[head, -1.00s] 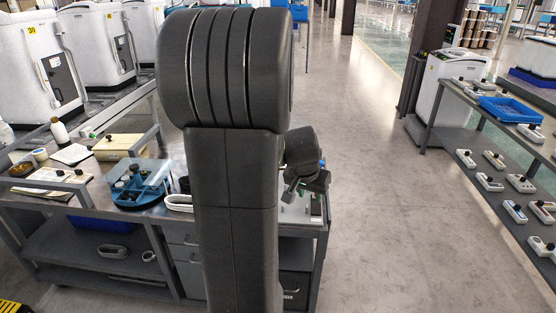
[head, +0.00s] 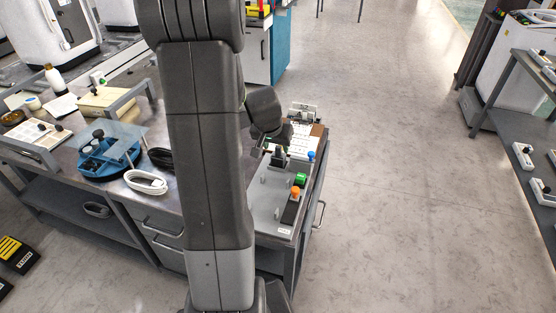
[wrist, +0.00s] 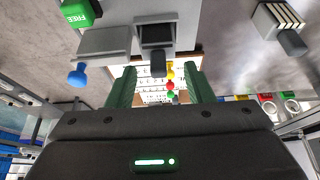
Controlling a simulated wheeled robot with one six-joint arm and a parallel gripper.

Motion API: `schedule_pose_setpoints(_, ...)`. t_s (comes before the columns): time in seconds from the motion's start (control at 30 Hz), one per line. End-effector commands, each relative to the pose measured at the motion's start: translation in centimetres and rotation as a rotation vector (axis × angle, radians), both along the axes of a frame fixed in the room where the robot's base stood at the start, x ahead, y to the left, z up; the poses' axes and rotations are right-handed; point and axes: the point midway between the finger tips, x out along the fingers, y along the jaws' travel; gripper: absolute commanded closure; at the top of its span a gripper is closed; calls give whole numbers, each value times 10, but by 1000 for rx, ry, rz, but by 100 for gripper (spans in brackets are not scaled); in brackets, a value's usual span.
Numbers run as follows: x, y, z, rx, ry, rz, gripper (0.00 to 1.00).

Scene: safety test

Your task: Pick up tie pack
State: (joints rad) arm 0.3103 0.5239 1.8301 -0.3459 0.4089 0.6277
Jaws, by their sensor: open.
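I cannot tell for sure which thing is the tie pack. In the head view, a white looped bundle (head: 146,182) lies on the bench (head: 190,205), left of my arm column, with a black coil (head: 160,157) behind it. My gripper (head: 268,146) is over the right end of the bench, partly hidden by my own arm. In the wrist view, the green fingers of my gripper (wrist: 161,90) stand apart, with nothing seen held between them. Beyond them is a white board with printed rows (wrist: 150,84) and small red and yellow knobs.
Near my gripper are a green block (head: 300,179), an orange knob (head: 295,192) and a blue knob (head: 311,155). A blue round holder (head: 108,160) stands farther left. The floor (head: 400,180) right of the bench is clear, up to a grey rack (head: 505,125).

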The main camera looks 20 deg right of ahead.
Motion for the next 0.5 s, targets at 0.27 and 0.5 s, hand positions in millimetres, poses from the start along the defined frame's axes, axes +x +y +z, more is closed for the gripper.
schedule_pose_setpoints(0.27,9,-9,-28,2,5,-1,53)
schedule_pose_setpoints(0.5,16,-14,-46,1,1,-1,53)
